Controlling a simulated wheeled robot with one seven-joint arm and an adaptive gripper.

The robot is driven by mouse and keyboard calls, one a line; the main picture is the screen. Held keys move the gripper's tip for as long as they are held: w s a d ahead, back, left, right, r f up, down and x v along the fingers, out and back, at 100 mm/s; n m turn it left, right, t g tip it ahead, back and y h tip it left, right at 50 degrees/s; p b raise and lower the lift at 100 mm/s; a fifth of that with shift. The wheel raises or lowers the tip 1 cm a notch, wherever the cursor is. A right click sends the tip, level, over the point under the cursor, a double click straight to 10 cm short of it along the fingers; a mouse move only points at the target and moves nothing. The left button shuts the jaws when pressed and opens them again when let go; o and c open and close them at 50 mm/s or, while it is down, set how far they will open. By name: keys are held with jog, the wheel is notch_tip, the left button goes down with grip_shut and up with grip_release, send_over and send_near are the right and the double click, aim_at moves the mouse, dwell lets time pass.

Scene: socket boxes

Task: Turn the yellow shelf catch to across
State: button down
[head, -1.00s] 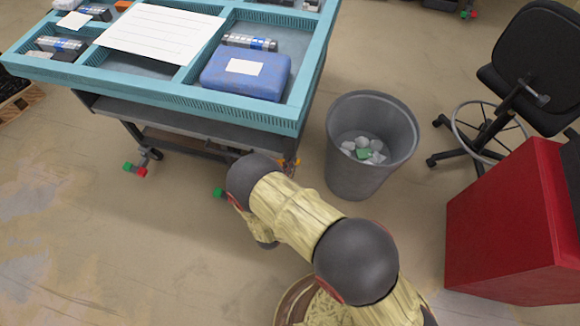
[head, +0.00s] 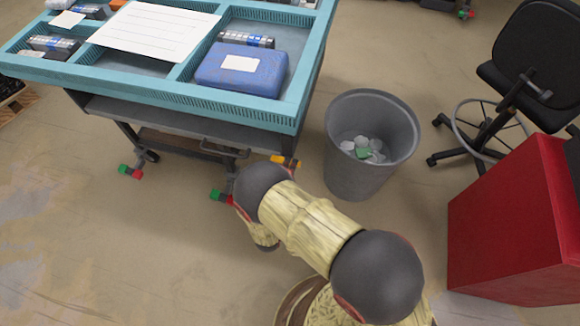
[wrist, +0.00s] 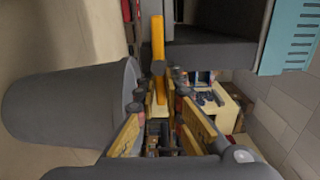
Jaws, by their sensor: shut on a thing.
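The yellow shelf catch (head: 285,160) shows in the head view under the front right of the blue-topped cart, just behind my dark arm joint. There it looks like a short bar lying roughly sideways. In the wrist view the catch (wrist: 158,42) is a long yellow-orange bar running up from between my fingertips beside the dark shelf. My gripper (wrist: 158,96) is shut on the catch, with a yellow-sided finger on each side. The head view does not show my fingers; my arm hides them.
A grey bin (head: 370,145) with crumpled paper stands right of the cart; it also fills the left of the wrist view (wrist: 70,105). A red cabinet (head: 510,225) and a black chair (head: 535,65) are farther right. The cart's rim (head: 150,92) overhangs the shelf. Floor at left is open.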

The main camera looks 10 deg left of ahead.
jog(key=shift+f, duration=0.1)
jog(key=c, duration=1.9)
grip_release()
jog(key=shift+s, duration=0.15)
jog(key=s, duration=1.1)
jog(key=shift+s+a, duration=0.35)
jog(key=shift+a, duration=0.1)
